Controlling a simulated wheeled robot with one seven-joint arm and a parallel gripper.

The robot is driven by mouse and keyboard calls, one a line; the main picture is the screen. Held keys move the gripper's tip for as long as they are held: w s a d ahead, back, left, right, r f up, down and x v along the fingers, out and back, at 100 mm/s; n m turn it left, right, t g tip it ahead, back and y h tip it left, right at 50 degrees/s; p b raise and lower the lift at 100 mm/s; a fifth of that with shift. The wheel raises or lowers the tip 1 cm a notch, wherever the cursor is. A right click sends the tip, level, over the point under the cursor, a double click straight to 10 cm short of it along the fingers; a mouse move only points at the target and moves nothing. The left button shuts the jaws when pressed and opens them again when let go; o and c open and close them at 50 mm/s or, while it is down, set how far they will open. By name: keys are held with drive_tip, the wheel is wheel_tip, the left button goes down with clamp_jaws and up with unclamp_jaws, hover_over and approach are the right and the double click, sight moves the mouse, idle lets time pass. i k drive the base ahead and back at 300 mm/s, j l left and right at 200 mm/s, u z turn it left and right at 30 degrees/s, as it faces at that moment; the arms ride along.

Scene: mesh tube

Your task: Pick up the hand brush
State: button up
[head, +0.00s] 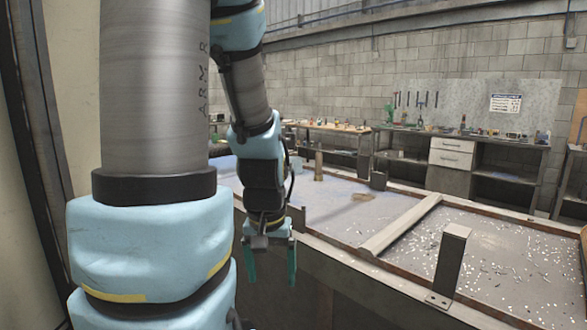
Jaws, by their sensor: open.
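My gripper (271,264) hangs pointing down at the near edge of the bench, its two teal fingers apart with nothing seen between them. A small tan object (362,197) lies on the grey bench surface to the right of and beyond my gripper. It may be the hand brush, but it is too small to tell. My arm hides the left part of the bench.
The bench has a raised rim and a pale divider beam (400,226). A metal post (450,260) stands at its front edge. An upright tan cylinder (318,166) and a dark block (378,180) stand toward the back. White scraps litter the right section (490,250).

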sight(318, 175)
drive_tip(key=i+j+u, duration=0.35)
drive_tip(key=i+j, duration=0.6)
